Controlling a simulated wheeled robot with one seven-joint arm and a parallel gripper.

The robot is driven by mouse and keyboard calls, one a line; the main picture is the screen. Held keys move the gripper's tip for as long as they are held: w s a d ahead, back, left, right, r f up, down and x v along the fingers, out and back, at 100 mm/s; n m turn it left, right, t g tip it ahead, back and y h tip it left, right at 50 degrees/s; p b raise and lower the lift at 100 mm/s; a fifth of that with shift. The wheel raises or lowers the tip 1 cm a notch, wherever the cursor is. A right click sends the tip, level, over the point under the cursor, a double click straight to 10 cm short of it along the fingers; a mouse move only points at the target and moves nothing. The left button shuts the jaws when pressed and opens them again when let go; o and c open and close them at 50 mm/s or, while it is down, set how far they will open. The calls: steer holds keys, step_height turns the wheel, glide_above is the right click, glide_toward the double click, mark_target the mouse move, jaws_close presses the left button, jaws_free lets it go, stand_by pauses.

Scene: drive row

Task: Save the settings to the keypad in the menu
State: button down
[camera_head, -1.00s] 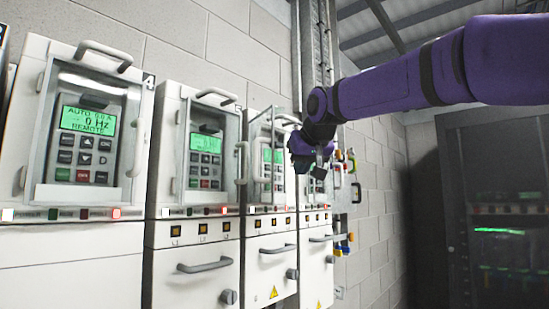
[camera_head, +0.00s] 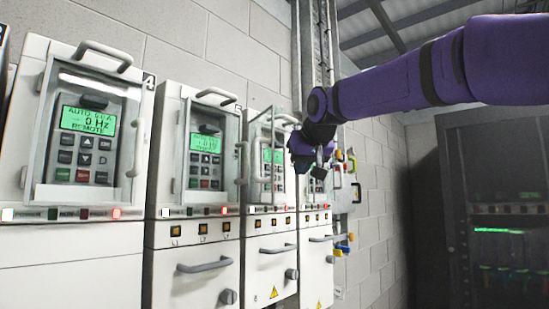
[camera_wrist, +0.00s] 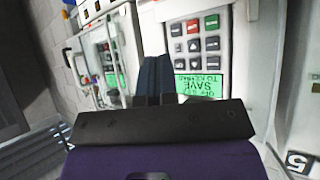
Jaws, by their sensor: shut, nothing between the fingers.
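The keypad in front of my gripper shows in the wrist view (camera_wrist: 195,45), upside down, with dark keys and one red key. Its green display (camera_wrist: 200,85) reads "SAVE TO KEYPAD" under a smaller, hard-to-read line. In the head view this appears to be the third drive's keypad (camera_head: 278,165), partly behind a clear cover. My gripper (camera_head: 318,172) is at the right of that drive, shut and empty. In the wrist view its dark fingertips (camera_wrist: 153,60) are beside the keypad's keys; I cannot tell whether they touch anything.
Two nearer drives with lit displays, a left one (camera_head: 88,120) and a second one (camera_head: 207,143), have clear covers and grey handles. Another green display (camera_wrist: 112,80) lies left in the wrist view. A dark cabinet (camera_head: 480,160) stands right. A block wall is behind.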

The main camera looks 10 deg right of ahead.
steer(key=d, duration=0.1)
steer(key=s+d, duration=0.1)
steer(key=d, duration=0.2)
steer(key=shift+s+d, duration=0.15)
steer(key=shift+s, duration=0.15)
steer(key=shift+w, duration=0.1)
steer(key=shift+w+a, duration=0.85)
steer(key=shift+w, duration=0.3)
steer(key=shift+w+a, duration=0.85)
steer(key=shift+w, duration=0.35)
steer(key=shift+w+a, duration=0.85)
steer(key=shift+w, duration=0.3)
steer(key=shift+w+a, duration=0.1)
steer(key=shift+w+a, duration=0.15)
steer(key=shift+w, duration=0.1)
